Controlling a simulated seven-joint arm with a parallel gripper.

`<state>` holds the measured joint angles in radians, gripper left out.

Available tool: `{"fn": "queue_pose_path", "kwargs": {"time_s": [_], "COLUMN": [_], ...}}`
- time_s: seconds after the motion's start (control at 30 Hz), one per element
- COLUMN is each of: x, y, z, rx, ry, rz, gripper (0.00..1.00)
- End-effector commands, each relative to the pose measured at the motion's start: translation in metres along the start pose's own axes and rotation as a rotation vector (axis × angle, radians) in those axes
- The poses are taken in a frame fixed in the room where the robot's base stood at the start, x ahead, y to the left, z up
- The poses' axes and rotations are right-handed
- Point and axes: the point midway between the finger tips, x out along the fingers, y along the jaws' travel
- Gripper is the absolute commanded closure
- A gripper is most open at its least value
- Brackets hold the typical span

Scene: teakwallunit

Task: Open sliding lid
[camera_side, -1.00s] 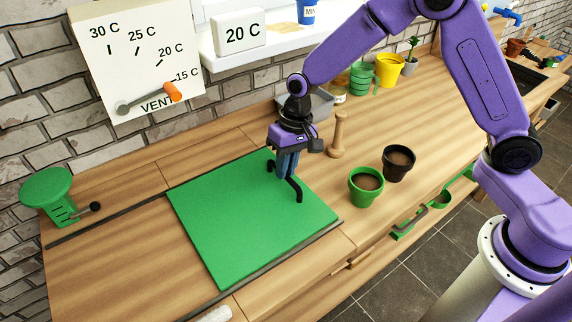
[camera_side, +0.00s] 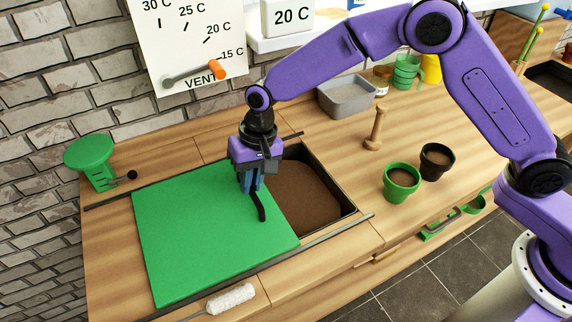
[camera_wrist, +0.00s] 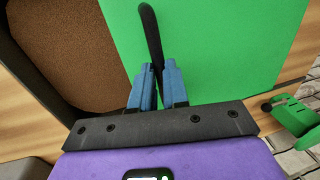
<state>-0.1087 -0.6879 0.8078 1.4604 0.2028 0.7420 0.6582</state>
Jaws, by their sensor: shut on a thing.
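The green sliding lid (camera_side: 205,240) lies flat between two dark rails on the wooden counter. It is partly open, and a soil-filled bin (camera_side: 305,192) shows to its right in the side view. A black curved handle (camera_side: 260,207) stands at the lid's right edge. My gripper (camera_side: 252,186) is shut on the handle. In the wrist view the blue fingers (camera_wrist: 155,85) close around the black handle (camera_wrist: 152,35), with the green lid (camera_wrist: 225,45) to the right and brown soil (camera_wrist: 75,50) to the left. The fingers hide part of the handle.
A green stool-like object (camera_side: 92,160) with a black knob stands beyond the lid's far left end. A white roller (camera_side: 230,298) lies by the front rail. A grey tray (camera_side: 347,95), a wooden dibber (camera_side: 375,130) and two soil-filled pots (camera_side: 402,180) stand to the right.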

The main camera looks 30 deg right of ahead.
Motion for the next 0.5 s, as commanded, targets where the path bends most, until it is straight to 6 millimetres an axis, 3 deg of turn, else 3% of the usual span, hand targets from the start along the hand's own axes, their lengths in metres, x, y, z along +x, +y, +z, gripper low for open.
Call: {"fn": "queue_pose_path", "kwargs": {"time_s": [0.03, 0.2, 0.5], "x": [0.003, 0.009, 0.015], "y": [-0.015, -0.045, -0.073], "z": [0.001, 0.001, 0.001], "rx": [-0.004, -0.004, -0.001], "ry": [0.0, 0.0, -0.001], "rz": [-0.001, -0.001, 0.0], "gripper": [1.0, 1.0, 1.0]}}
